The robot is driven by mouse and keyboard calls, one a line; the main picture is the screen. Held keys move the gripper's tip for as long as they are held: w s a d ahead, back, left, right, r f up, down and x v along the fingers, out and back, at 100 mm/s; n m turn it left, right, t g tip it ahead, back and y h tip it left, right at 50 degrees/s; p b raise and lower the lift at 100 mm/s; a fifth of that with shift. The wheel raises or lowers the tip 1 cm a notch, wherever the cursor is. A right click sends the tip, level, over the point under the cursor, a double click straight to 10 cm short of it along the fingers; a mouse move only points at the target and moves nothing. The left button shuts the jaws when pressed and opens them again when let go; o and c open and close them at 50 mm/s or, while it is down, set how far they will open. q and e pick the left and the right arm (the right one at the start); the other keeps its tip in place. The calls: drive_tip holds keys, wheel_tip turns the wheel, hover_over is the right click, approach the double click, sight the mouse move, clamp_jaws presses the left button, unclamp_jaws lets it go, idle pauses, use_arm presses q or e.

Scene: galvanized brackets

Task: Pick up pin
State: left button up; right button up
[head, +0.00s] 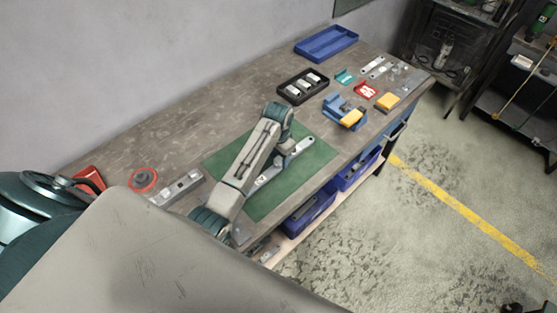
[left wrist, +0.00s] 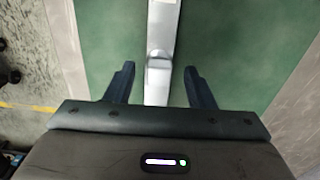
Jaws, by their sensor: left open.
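A flat light-grey metal bracket (head: 300,147) lies on a green mat (head: 310,165). It also shows in the left wrist view (left wrist: 163,22), running down between the fingers. A small grey piece (left wrist: 158,60) on the bracket looks like the pin; its exact shape is hard to tell. My left gripper (head: 283,160) is low over the mat beside the bracket and hides part of it. In the left wrist view its fingers (left wrist: 159,70) are open, one on each side of the small piece, with visible gaps. My right gripper is out of view.
A red ring-shaped thing (head: 143,180) and a grey metal bar (head: 177,188) lie left of the mat.

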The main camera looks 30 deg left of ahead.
use_arm(q)
drive_tip(key=shift+r, duration=0.1)
clamp_jaws()
